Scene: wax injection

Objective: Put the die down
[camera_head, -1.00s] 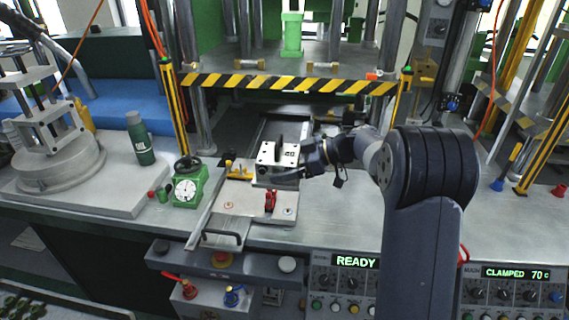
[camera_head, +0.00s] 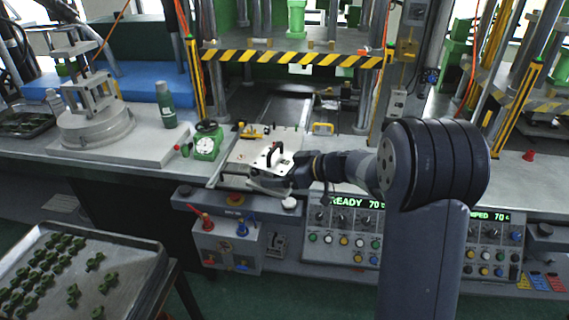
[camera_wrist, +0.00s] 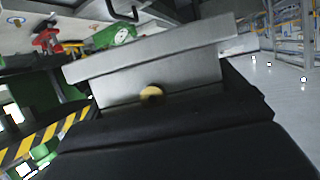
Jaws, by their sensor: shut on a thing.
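The die is a pale metal block (camera_head: 270,160) with a dark handle on its top plate. It is at the centre of the head view, over the front part of the press's sliding plate. My gripper (camera_head: 285,177) is shut on it from the right. In the wrist view the die (camera_wrist: 160,68) fills the middle, with a round brass-coloured spot on its side, between my dark gripper fingers (camera_wrist: 160,115). The lower part of the die is partly hidden by my gripper in the head view. I cannot tell how far it is above the plate.
A green dial gauge (camera_head: 208,142) stands left of the plate. A control panel (camera_head: 345,230) reading READY is below right. A tray (camera_head: 140,258) of small green parts is at lower left. A striped bar (camera_head: 290,57) crosses the press behind. The plate's rear is clear.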

